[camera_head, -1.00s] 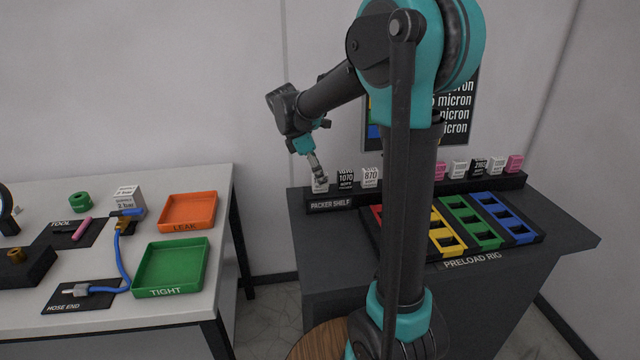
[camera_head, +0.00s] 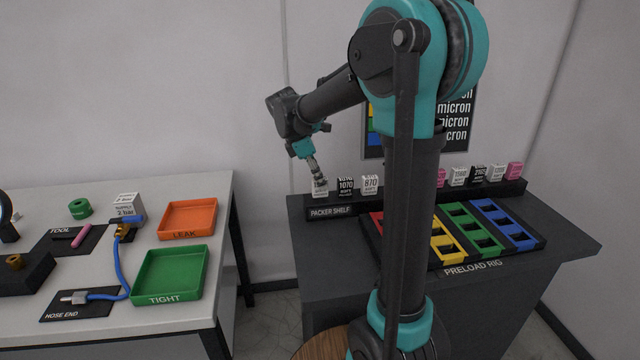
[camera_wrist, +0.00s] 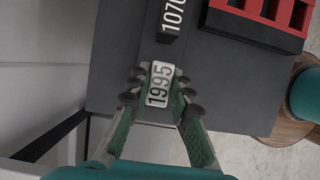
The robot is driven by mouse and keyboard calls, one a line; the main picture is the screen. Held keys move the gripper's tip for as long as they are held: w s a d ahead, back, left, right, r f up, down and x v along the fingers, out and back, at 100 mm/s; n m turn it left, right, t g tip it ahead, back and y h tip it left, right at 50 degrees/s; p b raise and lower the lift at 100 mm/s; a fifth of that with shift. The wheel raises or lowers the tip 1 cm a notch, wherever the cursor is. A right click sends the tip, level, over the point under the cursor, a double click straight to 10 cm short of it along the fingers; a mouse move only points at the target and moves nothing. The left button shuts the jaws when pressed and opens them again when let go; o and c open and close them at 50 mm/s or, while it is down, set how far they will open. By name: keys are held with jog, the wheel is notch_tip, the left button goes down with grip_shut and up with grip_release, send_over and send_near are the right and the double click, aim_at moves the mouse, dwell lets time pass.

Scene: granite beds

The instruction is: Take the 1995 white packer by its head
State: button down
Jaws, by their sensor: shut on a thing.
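The white 1995 packer (camera_wrist: 159,84) shows its numbered top between my fingers in the wrist view. It also shows at the left end of the packer shelf (camera_head: 330,212) in the head view (camera_head: 320,189). My gripper (camera_wrist: 160,88) is shut on the packer's head, with a finger on each side. In the head view my gripper (camera_head: 319,179) comes down on it from above. The packer's lower part is hidden in the wrist view. I cannot tell whether it still touches the shelf.
The black 1070 packer (camera_head: 345,188) stands just right of it, then the white 870 packer (camera_head: 370,185). More packers stand farther right behind my arm. The preload rig (camera_head: 484,221) with coloured slots lies in front. Left is a white table (camera_head: 215,185) with orange (camera_head: 188,219) and green (camera_head: 170,274) trays.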

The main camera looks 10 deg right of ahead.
notch_tip(320, 180, up, 19)
dwell(0.4)
